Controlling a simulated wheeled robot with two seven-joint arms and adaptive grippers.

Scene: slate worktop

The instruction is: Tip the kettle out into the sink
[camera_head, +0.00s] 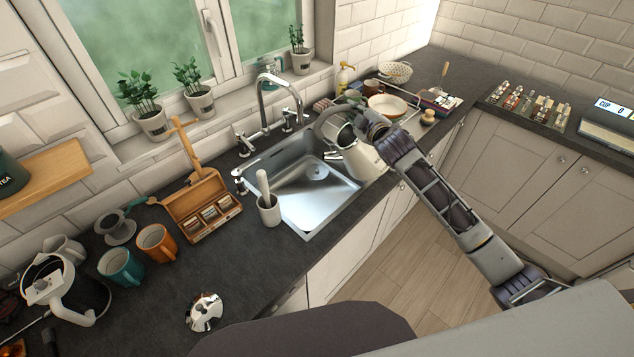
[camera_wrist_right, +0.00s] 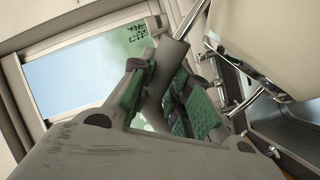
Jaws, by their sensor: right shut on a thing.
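The pale kettle (camera_head: 362,160) is over the right end of the steel sink (camera_head: 318,196) in the head view, tilted, with its lower side toward the basin. My right gripper (camera_head: 352,118) is shut on its grey handle. In the right wrist view the handle (camera_wrist_right: 168,72) runs between the green pads of my right gripper (camera_wrist_right: 165,100), and the cream kettle body (camera_wrist_right: 265,40) fills the upper right. I cannot see any water leaving the kettle. My left gripper is not in view.
The tap (camera_head: 268,100) arches over the back of the sink. A white pot with a brush (camera_head: 269,208) stands at the sink's left edge. A wooden box (camera_head: 205,210) and mugs (camera_head: 157,242) are to the left. A white colander (camera_head: 396,71) and bowl stand behind my right arm.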

